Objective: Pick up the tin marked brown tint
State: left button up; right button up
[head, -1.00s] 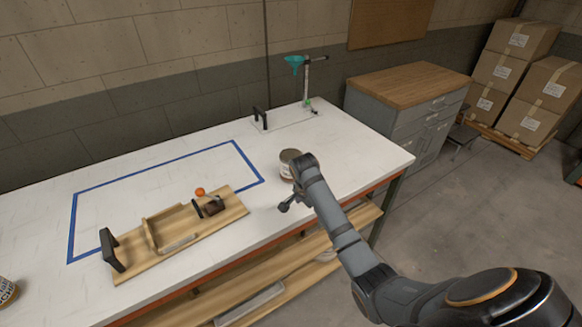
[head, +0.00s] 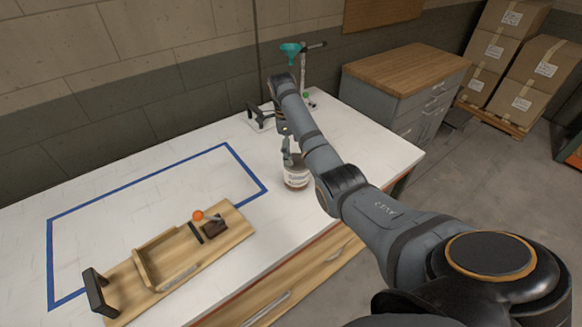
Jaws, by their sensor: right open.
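A round tin (head: 297,179) with a pale label and a reddish-brown band stands upright on the white table, right of the blue outline. Its label is too small to read. My right gripper (head: 287,155) points down at the upper left of the tin, partly hidden by my forearm. It is open and holds nothing that I can see. I cannot tell whether its fingers touch the tin or are around it. My left gripper is not in view.
A wooden rack (head: 165,262) with black handles and an orange ball (head: 198,215) lies at the front left. A teal funnel (head: 291,49) on a stand is behind my arm. The blue-outlined area (head: 232,150) is mostly clear. A grey cabinet (head: 405,85) stands beyond the table.

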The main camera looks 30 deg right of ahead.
aim_at(296, 162)
jog(key=f, duration=0.1)
jog(key=s+f, duration=0.1)
jog(key=f+p, duration=0.1)
jog(key=shift+s+d+f, duration=0.2)
jog(key=shift+s+f, duration=0.05)
jog(key=f, duration=0.1)
jog(key=f+p, duration=0.1)
jog(key=shift+w+d+f, duration=0.15)
jog(key=shift+d+f, duration=0.05)
jog(key=shift+f, duration=0.1)
jog(key=f, duration=0.3)
jog(key=shift+d, duration=0.2)
jog(key=shift+f, duration=0.35)
jog(key=shift+d+f, duration=0.1)
jog(key=shift+f, duration=0.05)
jog(key=c, duration=1.3)
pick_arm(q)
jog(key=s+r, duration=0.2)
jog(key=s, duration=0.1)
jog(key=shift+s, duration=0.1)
pick_arm(e)
jog(key=shift+c, duration=0.4)
jog(key=shift+r, duration=0.2)
